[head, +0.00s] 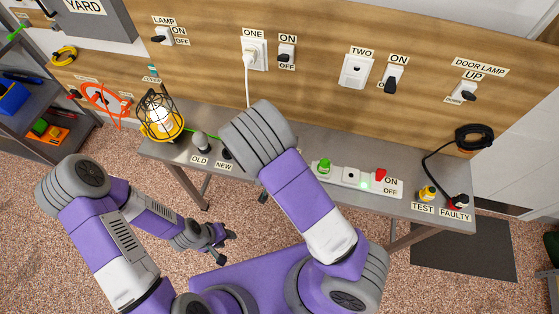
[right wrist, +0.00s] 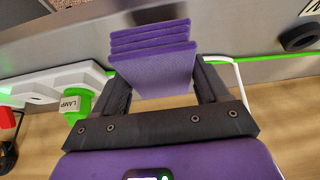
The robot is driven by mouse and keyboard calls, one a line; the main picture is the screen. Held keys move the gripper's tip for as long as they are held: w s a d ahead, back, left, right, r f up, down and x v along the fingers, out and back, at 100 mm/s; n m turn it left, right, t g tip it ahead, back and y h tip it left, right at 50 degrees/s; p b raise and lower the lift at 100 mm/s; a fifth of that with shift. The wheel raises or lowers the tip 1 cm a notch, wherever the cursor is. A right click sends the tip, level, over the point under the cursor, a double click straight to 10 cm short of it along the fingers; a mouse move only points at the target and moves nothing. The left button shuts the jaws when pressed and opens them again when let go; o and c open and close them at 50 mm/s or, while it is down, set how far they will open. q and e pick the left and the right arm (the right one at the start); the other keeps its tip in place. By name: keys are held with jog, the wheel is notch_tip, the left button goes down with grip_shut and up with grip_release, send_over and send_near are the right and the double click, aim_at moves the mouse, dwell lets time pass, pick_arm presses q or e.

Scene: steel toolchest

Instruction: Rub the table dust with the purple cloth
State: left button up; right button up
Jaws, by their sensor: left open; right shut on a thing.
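The purple cloth (right wrist: 152,68), a folded stack of layers, is between the fingers of my right gripper (right wrist: 160,85) in the right wrist view. That gripper is shut on it. The grey steel table (head: 400,160) runs along the wooden wall, and its surface also shows in the right wrist view (right wrist: 60,45). In the head view my right arm hides the cloth and the table's middle. I cannot make out the dust. My left gripper (head: 226,247) is open and empty, in front of the table and apart from it.
A white power strip (head: 352,177) with a green plug (head: 324,166) and red switch lies on the table. Test (head: 427,193) and faulty (head: 460,201) items and a black cable (head: 474,138) lie right.

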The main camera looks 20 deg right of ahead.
jog(key=shift+r+p, duration=1.85)
jog(key=shift+r, duration=0.35)
